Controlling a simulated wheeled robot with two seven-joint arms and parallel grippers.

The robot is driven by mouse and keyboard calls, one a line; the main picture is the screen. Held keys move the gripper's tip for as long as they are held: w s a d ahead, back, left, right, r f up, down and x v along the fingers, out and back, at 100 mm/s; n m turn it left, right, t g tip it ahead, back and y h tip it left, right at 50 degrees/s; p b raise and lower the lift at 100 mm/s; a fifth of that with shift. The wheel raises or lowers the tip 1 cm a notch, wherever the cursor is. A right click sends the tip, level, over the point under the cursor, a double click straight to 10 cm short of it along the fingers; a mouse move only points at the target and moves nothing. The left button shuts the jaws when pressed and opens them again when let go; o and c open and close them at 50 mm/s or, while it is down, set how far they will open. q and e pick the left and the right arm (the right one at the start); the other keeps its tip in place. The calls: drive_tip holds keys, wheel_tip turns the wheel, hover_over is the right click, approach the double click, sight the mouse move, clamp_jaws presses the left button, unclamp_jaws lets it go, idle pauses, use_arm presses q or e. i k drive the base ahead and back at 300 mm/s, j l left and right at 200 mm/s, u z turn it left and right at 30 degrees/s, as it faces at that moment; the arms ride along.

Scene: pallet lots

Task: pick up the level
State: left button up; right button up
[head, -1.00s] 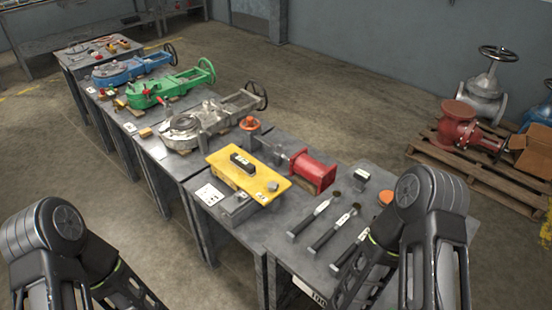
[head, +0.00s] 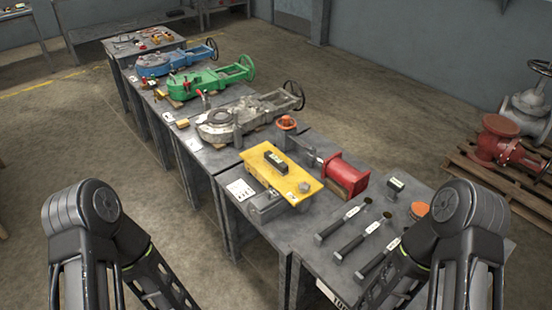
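The level looks to be the small dark block (head: 276,160) with a pale vial, lying on top of the yellow plate (head: 306,193). The plate rests on a grey metal piece on the workbench (head: 283,228). Both my arms come in from the bottom of the head view. Their forearms run out of the lower edge, so neither gripper shows. Nothing of mine touches the level.
Right of the plate are a red cylinder (head: 346,175) and several black-handled tools (head: 362,235). Green (head: 208,80) and grey (head: 242,118) valves stand farther along the bench row. A pallet (head: 512,195) with valves stands at right. Floor left of the benches is open.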

sight(274, 160)
drive_tip(key=i+j, duration=0.1)
drive_tip(key=j, duration=0.25)
drive_tip(key=i+j, duration=0.15)
drive_tip(key=j, duration=0.15)
drive_tip(key=i+j, duration=0.1)
drive_tip(key=j, duration=0.25)
drive_tip(key=z, duration=1.95)
